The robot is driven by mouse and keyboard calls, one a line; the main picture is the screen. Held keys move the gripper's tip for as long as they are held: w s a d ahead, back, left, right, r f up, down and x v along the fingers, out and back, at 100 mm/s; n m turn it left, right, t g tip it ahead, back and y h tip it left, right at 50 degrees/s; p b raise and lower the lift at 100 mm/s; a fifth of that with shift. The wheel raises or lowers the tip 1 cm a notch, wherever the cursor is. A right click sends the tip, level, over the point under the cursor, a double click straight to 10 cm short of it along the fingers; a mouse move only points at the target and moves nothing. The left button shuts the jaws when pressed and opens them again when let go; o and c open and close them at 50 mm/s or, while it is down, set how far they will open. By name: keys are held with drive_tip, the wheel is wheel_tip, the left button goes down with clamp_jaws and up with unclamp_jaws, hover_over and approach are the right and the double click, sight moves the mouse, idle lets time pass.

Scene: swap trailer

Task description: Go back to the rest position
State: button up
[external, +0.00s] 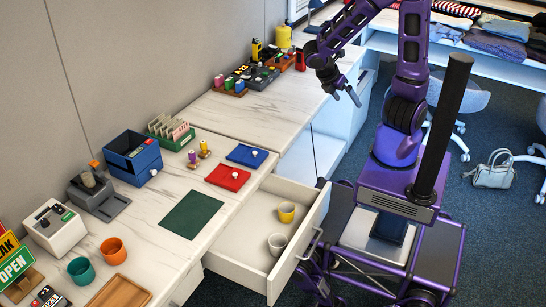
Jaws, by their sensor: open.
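My gripper (345,97) is open and empty. It hangs in the air beside the right edge of the white marble-look counter (170,205), above the gap near the far drawers. My purple arm reaches up from my base at the right and bends down to the gripper. Nothing is between the fingers.
A handbag (491,170) lies on the floor.

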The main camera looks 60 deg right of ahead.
drive_tip(key=s+d+g+y, duration=0.2)
drive_tip(key=s+g, duration=0.1)
drive_tip(key=s, duration=0.3)
drive_tip(key=w+a+r+m+t+y, duration=0.4)
drive_tip(key=w+a+r+m+t, duration=0.5)
drive_tip(key=a+r+m+t, duration=0.3)
wheel_tip(320, 180, up, 2)
drive_tip(key=shift+a+m+t, duration=0.3)
drive_tip(key=shift+a+m, duration=0.45)
drive_tip(key=shift+m, duration=0.45)
drive_tip(key=shift+w+f, duration=0.1)
